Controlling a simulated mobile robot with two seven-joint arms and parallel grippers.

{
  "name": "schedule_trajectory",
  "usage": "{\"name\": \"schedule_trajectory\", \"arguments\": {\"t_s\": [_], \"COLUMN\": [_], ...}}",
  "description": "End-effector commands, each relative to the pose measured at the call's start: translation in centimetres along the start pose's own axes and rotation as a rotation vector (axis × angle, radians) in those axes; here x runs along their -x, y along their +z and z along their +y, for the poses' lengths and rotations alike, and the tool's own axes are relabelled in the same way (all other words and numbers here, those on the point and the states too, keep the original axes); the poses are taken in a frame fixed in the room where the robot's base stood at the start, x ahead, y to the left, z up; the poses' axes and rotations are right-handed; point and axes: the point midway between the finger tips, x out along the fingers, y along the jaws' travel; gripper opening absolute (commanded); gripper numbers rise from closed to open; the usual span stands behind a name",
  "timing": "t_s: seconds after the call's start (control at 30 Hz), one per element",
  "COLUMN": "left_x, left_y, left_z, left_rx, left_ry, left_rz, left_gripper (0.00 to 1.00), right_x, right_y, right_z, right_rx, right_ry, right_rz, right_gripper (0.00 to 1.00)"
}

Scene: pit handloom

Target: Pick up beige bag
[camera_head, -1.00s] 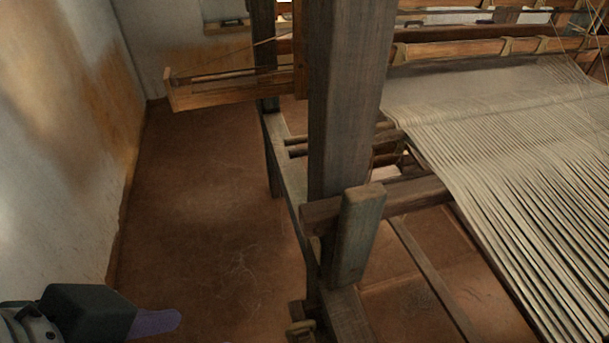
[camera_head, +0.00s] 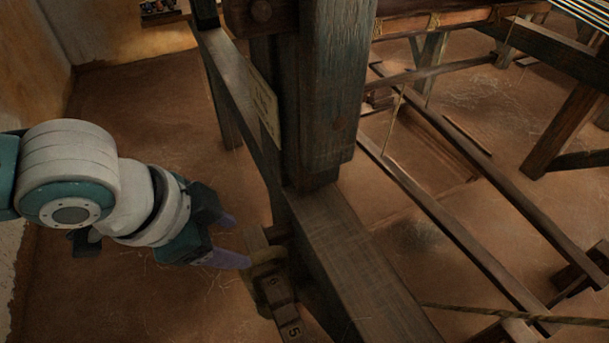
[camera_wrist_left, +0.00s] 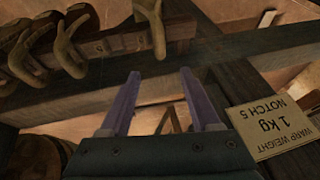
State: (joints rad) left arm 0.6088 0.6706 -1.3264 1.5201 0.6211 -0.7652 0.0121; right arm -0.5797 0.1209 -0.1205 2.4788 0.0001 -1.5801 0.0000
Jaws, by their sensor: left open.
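I cannot make out a beige bag in either view. My left gripper (camera_head: 236,241) is open, with two purple fingers and nothing seen between them. In the head view its fingertips are beside a notched wooden rail (camera_head: 272,285) next to the dark loom post, close to a tan peg on it. In the left wrist view the open fingers (camera_wrist_left: 160,76) point toward a wooden beam, with a curved tan peg (camera_wrist_left: 152,22) just beyond them. I cannot tell whether they touch anything. My right gripper is not in view.
A card (camera_wrist_left: 275,125) reading "WARP WEIGHT 1 kg NOTCH 5" is on the frame; it also shows on the post in the head view (camera_head: 263,103). More curved pegs (camera_wrist_left: 70,45) line the rail. The thick loom post (camera_head: 335,90) stands right of my arm. Bare floor (camera_head: 130,120) lies left.

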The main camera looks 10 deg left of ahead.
Motion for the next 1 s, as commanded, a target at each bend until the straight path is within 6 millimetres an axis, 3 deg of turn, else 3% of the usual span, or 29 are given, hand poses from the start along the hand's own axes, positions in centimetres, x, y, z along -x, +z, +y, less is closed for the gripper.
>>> {"name": "schedule_trajectory", "arguments": {"t_s": [0.03, 0.13, 0.3, 0.53, 0.73, 1.0], "left_x": [-1.0, -2.0, -4.6, -6.6, -10.0, -10.8], "left_y": [0.7, 1.0, 1.0, 1.0, 1.1, 1.0], "left_z": [-0.4, -0.7, -0.7, -0.5, -0.1, -0.2], "left_rx": [-0.001, 0.0, -0.001, -0.002, -0.002, -0.001], "left_ry": [-0.009, -0.014, -0.013, -0.012, -0.013, -0.013], "left_rz": [-0.006, -0.009, -0.009, -0.009, -0.009, -0.009], "left_gripper": [0.63, 0.63, 0.63, 0.63, 0.63, 0.63], "right_x": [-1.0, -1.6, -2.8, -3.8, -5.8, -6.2], "right_y": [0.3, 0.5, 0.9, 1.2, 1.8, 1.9], "right_z": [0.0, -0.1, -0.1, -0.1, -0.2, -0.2], "right_rx": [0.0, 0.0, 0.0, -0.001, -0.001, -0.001], "right_ry": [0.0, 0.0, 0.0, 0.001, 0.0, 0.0], "right_rz": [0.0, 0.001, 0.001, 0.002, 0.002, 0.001], "right_gripper": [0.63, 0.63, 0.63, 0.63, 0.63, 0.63]}}
